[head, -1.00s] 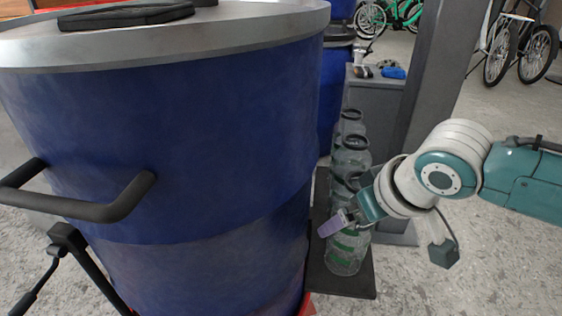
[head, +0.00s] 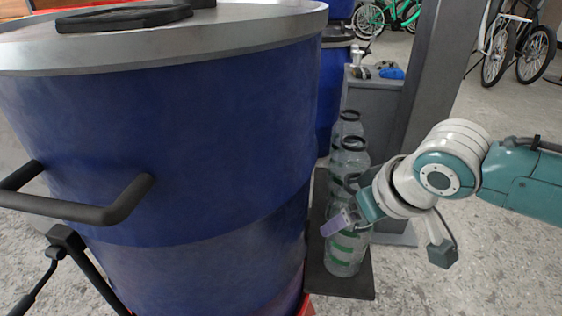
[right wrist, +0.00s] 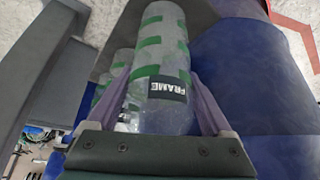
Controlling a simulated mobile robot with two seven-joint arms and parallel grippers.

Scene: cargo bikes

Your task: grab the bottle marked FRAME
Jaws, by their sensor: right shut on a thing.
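The bottle marked FRAME (right wrist: 160,60) is clear with green bands and a dark label with white letters. In the right wrist view it stands between the two purple fingers of my right gripper (right wrist: 165,100). In the head view the right gripper (head: 341,221) is shut on the front bottle (head: 345,252) of a row, around its upper part. The bottle looks upright, at the front of a dark narrow base (head: 340,287). Its neck is partly hidden by the gripper. My left gripper is not in view.
More clear bottles (head: 348,160) stand close behind in the row. A large blue barrel (head: 170,140) stands close on the left, with a black handle (head: 75,205). A grey post (head: 430,80) and a grey cabinet (head: 372,115) are behind. The floor at right is clear.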

